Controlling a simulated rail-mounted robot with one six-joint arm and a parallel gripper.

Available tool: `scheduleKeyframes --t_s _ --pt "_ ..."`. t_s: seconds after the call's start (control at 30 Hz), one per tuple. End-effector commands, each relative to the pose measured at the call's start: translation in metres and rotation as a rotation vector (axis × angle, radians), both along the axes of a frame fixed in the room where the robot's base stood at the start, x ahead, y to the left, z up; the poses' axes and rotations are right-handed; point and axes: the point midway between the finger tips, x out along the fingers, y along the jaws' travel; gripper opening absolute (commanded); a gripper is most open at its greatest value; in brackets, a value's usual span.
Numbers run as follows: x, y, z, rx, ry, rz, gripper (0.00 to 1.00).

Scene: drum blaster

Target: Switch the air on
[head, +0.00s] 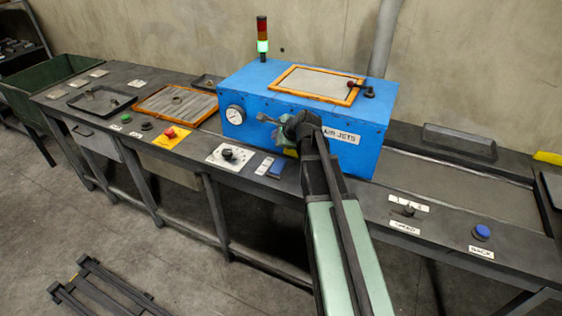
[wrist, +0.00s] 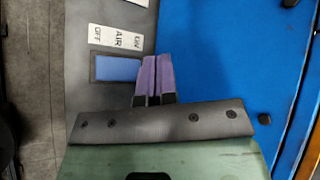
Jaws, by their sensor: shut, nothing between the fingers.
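The air switch (wrist: 118,68) is a blue rocker in a dark frame, set in the grey bench top. Beside it is a white label (wrist: 116,40) reading ON, AIR, OFF. In the head view the blue rocker (head: 277,168) lies at the bench's front edge, before the blue machine, with its label (head: 264,166) to its left. My gripper (wrist: 152,57) is shut and empty; its two purple fingers lie together just right of the rocker in the wrist view. I cannot tell their height above the bench. My arm hides part of the machine's front in the head view.
The blue machine (head: 250,88) stands close to the right of my fingers in the wrist view. It carries a gauge (head: 235,115) and a signal tower (head: 262,45) lit green. A black knob on a white plate (head: 231,155) and a red button (head: 170,133) sit left of the switch.

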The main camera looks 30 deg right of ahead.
Motion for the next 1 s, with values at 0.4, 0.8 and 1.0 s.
scheduleKeyframes --t_s 0.4,0.8,1.0 --pt "0.005 -0.007 -0.062 -0.001 0.001 0.000 0.00" --pt "0.008 -0.010 -0.084 -0.001 0.001 0.001 0.00" --pt "0.008 -0.010 -0.083 -0.001 0.001 0.001 0.00"
